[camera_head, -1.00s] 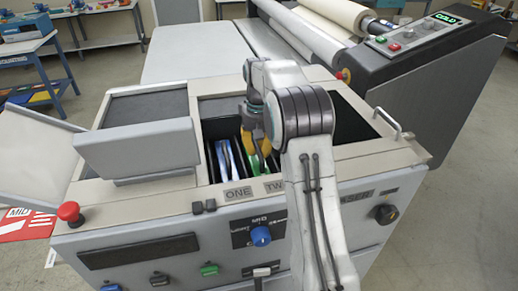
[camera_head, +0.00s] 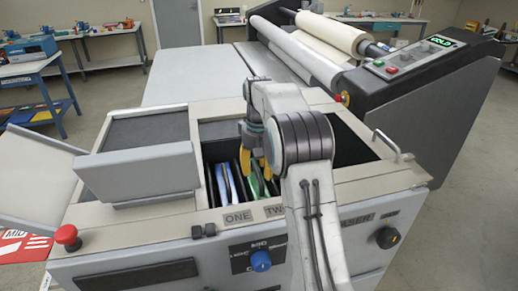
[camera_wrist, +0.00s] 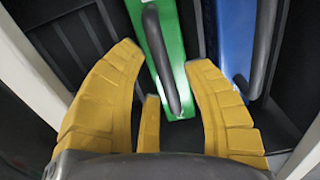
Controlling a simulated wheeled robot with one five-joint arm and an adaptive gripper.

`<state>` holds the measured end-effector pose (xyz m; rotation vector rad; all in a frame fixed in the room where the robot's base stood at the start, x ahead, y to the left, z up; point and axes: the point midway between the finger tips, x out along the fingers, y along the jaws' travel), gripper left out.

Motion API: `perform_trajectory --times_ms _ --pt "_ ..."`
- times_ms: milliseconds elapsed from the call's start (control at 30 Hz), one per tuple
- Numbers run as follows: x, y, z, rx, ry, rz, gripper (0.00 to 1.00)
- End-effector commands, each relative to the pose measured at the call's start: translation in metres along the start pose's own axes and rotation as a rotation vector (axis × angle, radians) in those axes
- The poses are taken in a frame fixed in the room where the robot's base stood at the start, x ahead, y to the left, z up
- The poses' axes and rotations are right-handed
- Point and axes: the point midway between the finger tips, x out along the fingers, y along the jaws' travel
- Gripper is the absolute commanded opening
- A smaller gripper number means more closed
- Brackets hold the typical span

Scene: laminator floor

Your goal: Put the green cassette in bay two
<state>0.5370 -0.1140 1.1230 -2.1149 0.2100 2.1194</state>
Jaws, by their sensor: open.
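The green cassette (camera_head: 254,184) stands in the machine's open well, just right of the blue cassette (camera_head: 227,184) and behind the partly hidden label TWO (camera_head: 274,211). Its lower end is hidden, so I cannot tell how deep it sits. My gripper (camera_head: 256,170) is open above it, yellow fingers apart. In the wrist view the green cassette (camera_wrist: 164,40) has a dark handle (camera_wrist: 160,60) that reaches between the spread fingertips of my gripper (camera_wrist: 165,55); they appear clear of it. The blue cassette also shows there (camera_wrist: 236,35), to the right.
A raised grey lid (camera_head: 140,175) stands left of the well, with a red knob (camera_head: 66,235) near the front corner. A metal handle (camera_head: 387,143) is at the right rim. The laminator with rollers (camera_head: 320,50) lies behind.

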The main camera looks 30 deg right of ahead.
Motion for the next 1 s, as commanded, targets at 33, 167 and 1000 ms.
perform_trajectory --times_ms 33,167,1000 --pt "-0.009 0.000 -0.001 0.000 0.006 0.000 0.44" --pt "-0.030 0.000 -0.001 0.000 0.006 0.000 0.44" --pt "-0.104 0.000 0.000 0.000 0.002 0.000 0.44"
